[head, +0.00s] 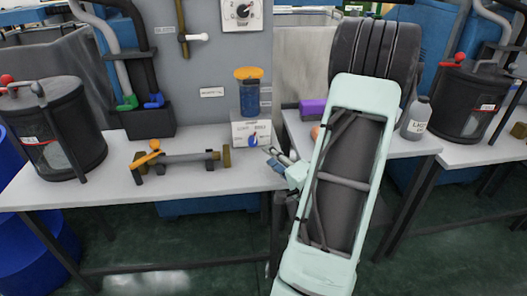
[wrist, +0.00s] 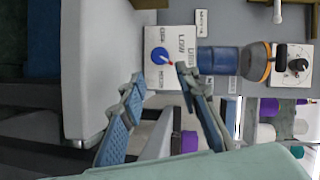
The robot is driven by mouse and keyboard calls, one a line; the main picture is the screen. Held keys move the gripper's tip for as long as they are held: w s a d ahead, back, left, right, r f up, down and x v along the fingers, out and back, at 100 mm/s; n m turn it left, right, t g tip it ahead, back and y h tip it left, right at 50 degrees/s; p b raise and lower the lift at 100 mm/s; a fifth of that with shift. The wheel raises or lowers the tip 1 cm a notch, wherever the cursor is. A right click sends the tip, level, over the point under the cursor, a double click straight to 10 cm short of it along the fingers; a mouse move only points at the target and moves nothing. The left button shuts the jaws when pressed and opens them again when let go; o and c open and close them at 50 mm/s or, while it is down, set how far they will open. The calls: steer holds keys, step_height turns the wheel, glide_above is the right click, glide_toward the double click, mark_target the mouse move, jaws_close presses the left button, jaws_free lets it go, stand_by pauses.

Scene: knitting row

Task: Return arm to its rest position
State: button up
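My gripper (head: 279,157) is at the front right corner of the left table (head: 95,189), beside and right of a white box with a blue knob (head: 251,132). In the wrist view my gripper (wrist: 160,75) shows two blue-padded fingers spread apart with nothing held between them. The white box also shows in the wrist view (wrist: 176,45), just beyond the fingertips. My pale green arm reaches up from the bottom and hides part of the gap between the tables and part of the right table.
A blue container with an orange top (head: 249,92) stands on the white box. A grey pipe piece with an orange handle (head: 183,160) lies left of it. A dark drum (head: 60,125) stands at far left. A purple block (head: 312,109) and grey bottle (head: 415,118) are on the right table.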

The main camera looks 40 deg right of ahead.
steer(key=shift+s+a+r, duration=0.15)
steer(key=shift+s, duration=0.65)
steer(key=shift+w, duration=0.1)
